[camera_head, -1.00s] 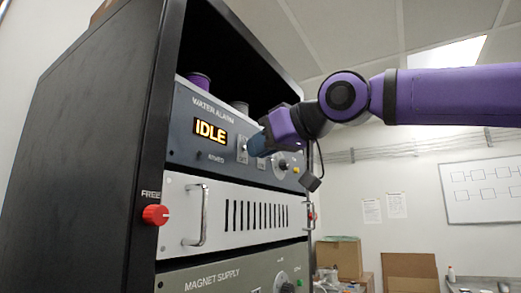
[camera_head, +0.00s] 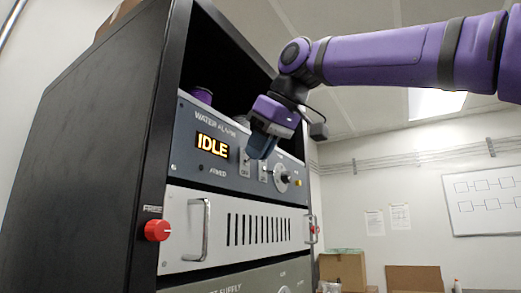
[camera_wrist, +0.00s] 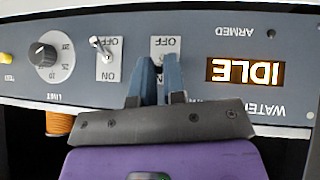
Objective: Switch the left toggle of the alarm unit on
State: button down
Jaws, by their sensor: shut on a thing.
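The alarm unit (camera_head: 222,118) is a blue-grey panel labelled WATER ALARM in the rack. Its lit display (camera_head: 212,145) reads IDLE. The left toggle's pale plate (camera_head: 244,162) is just right of the display. In the wrist view, which is upside down, this plate (camera_wrist: 165,43) shows an OFF label; the lever is mostly hidden by my fingers. My gripper (camera_wrist: 160,62) is shut on the left toggle's lever, with blue fingers either side. In the head view my gripper (camera_head: 262,145) reaches down from above the panel. The second toggle (camera_wrist: 103,45) stands free beside it.
A dial (camera_wrist: 47,62) and a yellow button (camera_wrist: 7,57) lie beyond the second toggle. The ARMED lamp (camera_wrist: 271,34) looks dark. A white panel with a handle (camera_head: 207,230) and a red FREE knob (camera_head: 157,230) are below. A purple cylinder (camera_head: 202,95) stands above the unit.

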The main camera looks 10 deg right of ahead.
dwell(0.4)
jog(key=c, duration=1.2)
grip_release()
jog(key=shift+a, duration=0.1)
jog(key=shift+r, duration=0.1)
jog(key=v, duration=1)
jog(key=shift+r, duration=0.3)
jog(key=shift+s, duration=0.1)
